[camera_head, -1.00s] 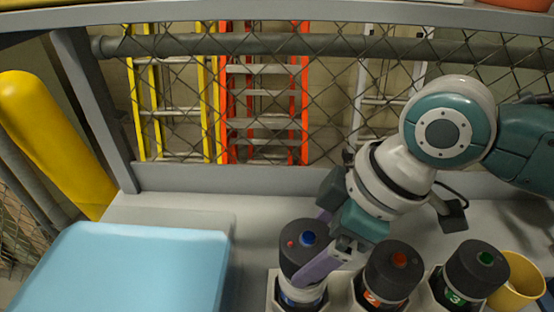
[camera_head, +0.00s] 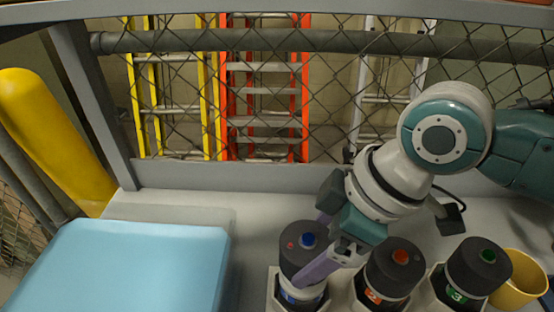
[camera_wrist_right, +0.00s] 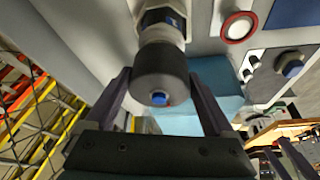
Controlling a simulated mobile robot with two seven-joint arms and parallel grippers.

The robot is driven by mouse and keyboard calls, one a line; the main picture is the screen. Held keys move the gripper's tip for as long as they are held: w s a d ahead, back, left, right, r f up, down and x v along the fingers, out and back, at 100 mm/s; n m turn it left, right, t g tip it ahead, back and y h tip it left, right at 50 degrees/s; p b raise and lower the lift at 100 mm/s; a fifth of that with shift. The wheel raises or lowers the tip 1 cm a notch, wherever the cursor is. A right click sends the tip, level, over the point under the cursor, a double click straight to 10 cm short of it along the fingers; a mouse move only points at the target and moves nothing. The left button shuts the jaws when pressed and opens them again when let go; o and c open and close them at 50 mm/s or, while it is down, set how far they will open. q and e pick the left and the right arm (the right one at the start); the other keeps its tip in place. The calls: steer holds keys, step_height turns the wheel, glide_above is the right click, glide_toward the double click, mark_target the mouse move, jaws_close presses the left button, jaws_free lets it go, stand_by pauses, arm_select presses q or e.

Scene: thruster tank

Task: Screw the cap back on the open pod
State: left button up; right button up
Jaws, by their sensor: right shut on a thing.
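A dark grey cap with a blue centre (camera_head: 296,258) and a small red dot sits on top of the leftmost pod (camera_head: 289,299), which has a blue label. My right gripper (camera_head: 305,266) has its purple fingers on both sides of this cap and is shut on it. In the right wrist view the cap (camera_wrist_right: 160,72) lies between the two fingers (camera_wrist_right: 160,84), in line with the pod body (camera_wrist_right: 163,25). I cannot tell how tightly it sits on the thread. My left gripper is not in view.
A light blue box (camera_head: 130,265) is at the left. A mesh fence (camera_head: 270,100) stands behind.

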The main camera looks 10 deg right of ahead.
steer(key=shift+f+b, duration=0.85)
steer(key=shift+f, duration=0.75)
stand_by(0.9)
steer(key=o, duration=1.1)
